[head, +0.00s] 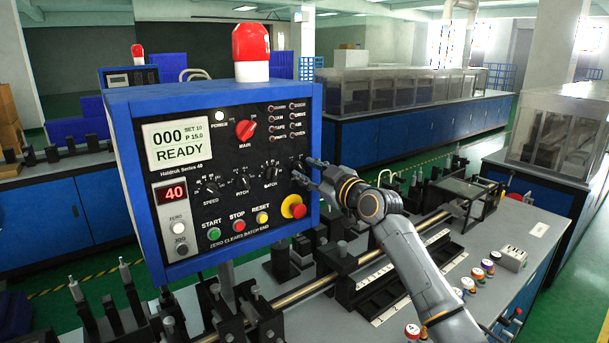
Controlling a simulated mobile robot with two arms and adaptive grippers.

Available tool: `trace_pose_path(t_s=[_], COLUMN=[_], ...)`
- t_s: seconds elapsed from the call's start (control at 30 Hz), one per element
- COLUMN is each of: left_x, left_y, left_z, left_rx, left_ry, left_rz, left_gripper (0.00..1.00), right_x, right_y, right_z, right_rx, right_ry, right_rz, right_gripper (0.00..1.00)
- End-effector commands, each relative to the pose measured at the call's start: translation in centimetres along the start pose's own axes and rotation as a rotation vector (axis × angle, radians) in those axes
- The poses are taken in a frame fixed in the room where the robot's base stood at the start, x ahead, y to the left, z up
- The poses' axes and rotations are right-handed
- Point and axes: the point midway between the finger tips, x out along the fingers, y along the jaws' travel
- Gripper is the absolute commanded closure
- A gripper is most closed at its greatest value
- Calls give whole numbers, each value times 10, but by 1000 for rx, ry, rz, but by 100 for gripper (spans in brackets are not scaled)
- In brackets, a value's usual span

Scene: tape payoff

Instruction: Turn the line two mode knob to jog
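A blue control box (127,110) with a black front panel stands at the left centre. Its display reads 000 and READY. Three black knobs labelled SPEED (210,186), PITCH (242,182) and BATCH (271,173) sit in a row. A fourth dark knob (297,164) at the right end of the row is mostly hidden by my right gripper, and its label and pointer cannot be read. My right gripper (303,169) is at this knob, with its fingertips close to the panel. Whether the fingers grip it is unclear. No line number is legible. My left gripper is out of view.
A red emergency button (298,210) sits just below my gripper, and a red main switch (246,130) is above. A red beacon (251,44) tops the box. The bench (527,240) carries rails, fixtures and several coloured round pieces. A second box (131,76) stands behind left.

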Motion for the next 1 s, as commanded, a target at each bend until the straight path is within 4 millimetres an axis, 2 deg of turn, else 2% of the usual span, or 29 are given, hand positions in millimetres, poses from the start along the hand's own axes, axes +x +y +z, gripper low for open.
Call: trace_pose_path(t_s=[0.2,0.57,0.73,1.0], left_x=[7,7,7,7], left_y=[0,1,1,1], left_z=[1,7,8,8], left_rx=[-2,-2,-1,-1], left_ry=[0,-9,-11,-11], left_rz=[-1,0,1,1], left_gripper=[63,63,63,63], right_x=[14,16,16,16], right_y=[-1,-1,-1,-1], right_z=[0,0,0,0], right_rx=[1,0,0,5], right_ry=[0,0,0,0], right_rz=[0,0,0,-1], right_gripper=[66,66,100,100])
